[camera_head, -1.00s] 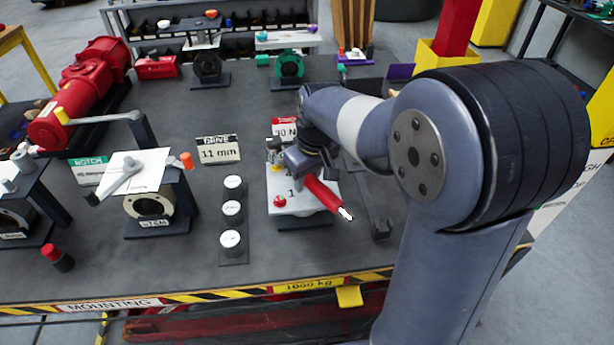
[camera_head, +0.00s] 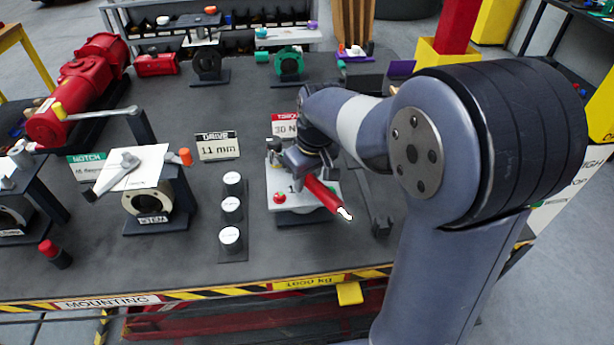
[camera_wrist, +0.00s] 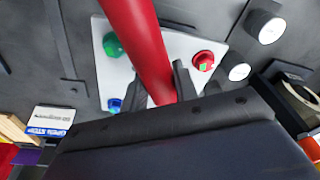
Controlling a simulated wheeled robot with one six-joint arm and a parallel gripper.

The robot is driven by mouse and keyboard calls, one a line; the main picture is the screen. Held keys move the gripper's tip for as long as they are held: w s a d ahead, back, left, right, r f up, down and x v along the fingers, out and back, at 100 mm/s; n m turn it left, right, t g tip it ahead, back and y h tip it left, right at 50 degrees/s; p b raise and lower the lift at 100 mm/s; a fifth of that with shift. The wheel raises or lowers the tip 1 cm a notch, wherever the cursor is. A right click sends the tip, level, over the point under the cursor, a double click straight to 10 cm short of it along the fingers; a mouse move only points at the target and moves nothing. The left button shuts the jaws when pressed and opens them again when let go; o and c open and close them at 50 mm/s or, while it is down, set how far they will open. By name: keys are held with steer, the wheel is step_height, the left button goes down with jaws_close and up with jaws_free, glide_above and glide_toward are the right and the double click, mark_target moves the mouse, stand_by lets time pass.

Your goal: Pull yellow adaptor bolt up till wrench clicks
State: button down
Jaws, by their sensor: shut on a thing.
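My gripper (camera_wrist: 157,88) is shut on the red handle of a wrench (camera_wrist: 140,40). In the head view the wrench handle (camera_head: 325,195) slants down to the right, over a white plate (camera_head: 283,207), and ends in a pale tip. The plate also shows in the wrist view (camera_wrist: 190,45). It bears a red bolt (camera_wrist: 203,60), a green bolt (camera_wrist: 112,44) and a blue bolt (camera_wrist: 115,105). I cannot make out the yellow adaptor bolt. The wrench head and its contact with any bolt are hidden by my gripper and arm.
Several white-topped round pieces (camera_head: 231,205) stand in a row left of the plate. A "DRIVE 11 mm" sign (camera_head: 218,146) and a red torque sign (camera_head: 284,126) stand behind. A valve with a lever (camera_head: 150,205) is further left. The striped table edge (camera_head: 220,293) is in front.

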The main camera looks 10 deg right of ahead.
mark_target(277, 197)
steer(key=shift+f, duration=0.35)
steer(key=shift+s+a+m, duration=0.25)
steer(key=shift+a+m, duration=0.25)
steer(key=shift+a, duration=0.05)
steer(key=shift+s+a+m, duration=0.2)
steer(key=shift+a+m, duration=0.3)
steer(key=shift+s+a+m+h, duration=0.15)
steer(key=shift+a+m, duration=0.4)
steer(key=shift+a, duration=0.05)
steer(key=shift+s+a+m+h, duration=0.15)
steer(key=shift+a+m, duration=0.4)
steer(key=shift+a, duration=0.15)
steer(key=shift+s+a+m, duration=0.1)
steer(key=shift+a+m, duration=0.95)
steer(key=shift+m, duration=0.05)
